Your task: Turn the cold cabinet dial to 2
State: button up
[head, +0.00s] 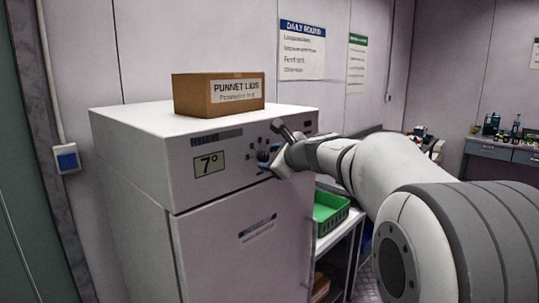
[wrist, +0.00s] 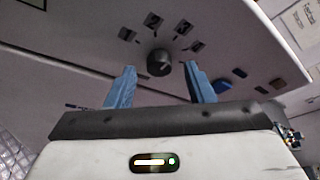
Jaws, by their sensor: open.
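The white cold cabinet (head: 150,160) stands at the left in the head view, its front panel showing a display (head: 209,164) that reads 7°. The dial (wrist: 159,63) is a small dark round knob with several dark number marks around it; one mark above it (wrist: 152,20) looks like a 2. In the head view the dial (head: 263,156) is close beside my gripper. My gripper (wrist: 160,82) is open, its two blue fingers on either side of and slightly below the dial in the wrist view. I cannot tell whether either finger touches it. The pointer's exact setting is too small to read.
A cardboard box (head: 218,95) labelled punnet lids sits on the cabinet top. A green crate (head: 330,208) rests on a rack right of the cabinet. In the wrist view, a blue button (wrist: 230,86) and a brown button (wrist: 278,84) lie right of the dial.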

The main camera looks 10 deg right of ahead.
jog(key=shift+x, duration=0.9)
jog(key=shift+c, duration=0.3)
